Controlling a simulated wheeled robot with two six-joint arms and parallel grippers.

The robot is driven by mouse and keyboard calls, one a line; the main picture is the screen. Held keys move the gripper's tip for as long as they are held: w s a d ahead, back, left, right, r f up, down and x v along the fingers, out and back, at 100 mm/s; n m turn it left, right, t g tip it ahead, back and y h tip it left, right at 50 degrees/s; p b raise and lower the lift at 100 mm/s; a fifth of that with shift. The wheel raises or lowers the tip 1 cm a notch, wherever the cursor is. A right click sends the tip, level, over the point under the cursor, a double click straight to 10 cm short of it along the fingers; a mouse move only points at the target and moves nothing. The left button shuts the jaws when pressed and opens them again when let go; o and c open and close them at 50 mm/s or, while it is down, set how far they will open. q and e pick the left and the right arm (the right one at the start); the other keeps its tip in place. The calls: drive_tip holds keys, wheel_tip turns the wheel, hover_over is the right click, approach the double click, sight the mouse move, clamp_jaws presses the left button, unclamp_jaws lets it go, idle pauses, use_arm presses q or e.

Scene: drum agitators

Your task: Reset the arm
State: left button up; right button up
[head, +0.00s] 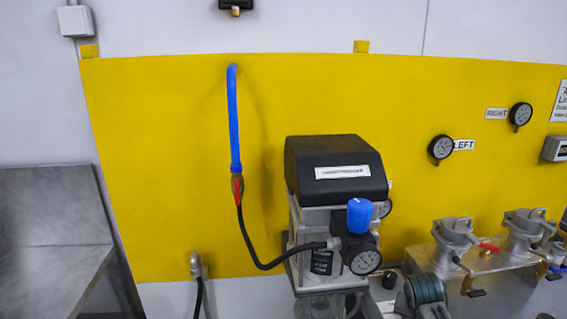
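Neither of my arms nor grippers shows in the head view. A drum agitator unit with a black top cover (335,168) stands in the middle, in front of a yellow wall panel (150,150). A blue knob (360,215) and a round pressure gauge (365,262) sit on its front. A blue hose (234,120) hangs from the wall panel to a red-handled valve (238,189). A black hose (262,263) curves from that valve to the unit.
A grey metal surface (50,225) is at the left. Metal couplings (455,238) with red and blue levers stand on a bench at the right. Wall gauges labelled LEFT (441,148) and RIGHT (521,114) hang above. A pipe fitting (197,264) projects low on the panel.

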drive_tip(key=s+a+f+n, duration=0.2)
drive_tip(key=s+a+f, duration=0.1)
drive_tip(key=s, duration=0.5)
drive_tip(key=s+a+f+n, duration=0.2)
drive_tip(key=s+a+f, duration=0.1)
drive_tip(key=s, duration=0.6)
drive_tip(key=s+a+r+n+y, duration=0.1)
drive_tip(key=s+a+n, duration=0.1)
drive_tip(key=s, duration=0.7)
drive_tip(key=s+a+r+n+y, duration=0.1)
drive_tip(key=s+a+r+n, duration=0.1)
drive_tip(key=s, duration=0.6)
wheel_tip(320, 180, down, 38)
drive_tip(key=s+d+g+b, duration=0.1)
drive_tip(key=d+b, duration=0.2)
drive_tip(key=b, duration=0.3)
drive_tip(key=s+f+g+b, duration=0.1)
drive_tip(key=s+f+b, duration=0.3)
drive_tip(key=s+f, duration=1.4)
wheel_tip(320, 180, down, 4)
drive_tip(key=shift+d+r+m, duration=0.1)
drive_tip(key=shift+d+m, duration=0.3)
drive_tip(key=shift+s, duration=0.1)
